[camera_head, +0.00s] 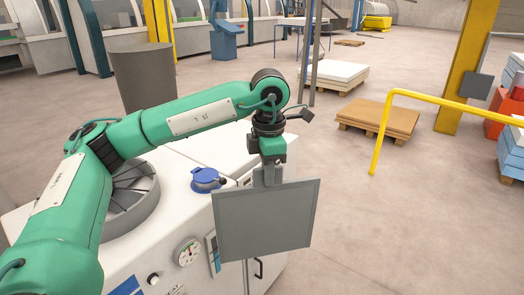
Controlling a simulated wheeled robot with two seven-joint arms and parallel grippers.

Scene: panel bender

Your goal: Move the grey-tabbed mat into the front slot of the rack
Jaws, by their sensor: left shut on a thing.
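The grey-tabbed mat (265,222) is a flat, dark grey, roughly rectangular sheet. It hangs nearly upright from its tab (267,178) in the middle of the view. My left gripper (271,162) is at the top edge of the mat, shut on the tab, with the sheet hanging below it. The mat hangs in front of a white cabinet (165,250) and hides part of it. I cannot make out the rack or its front slot in this view. My right gripper is not in view.
The white cabinet carries a blue-capped fitting (206,180) and a gauge (187,252) close to the mat. A yellow rail (378,140) stands to the right. Behind it are a pallet with brown sheets (380,117) and a yellow column (465,70). The floor at lower right is clear.

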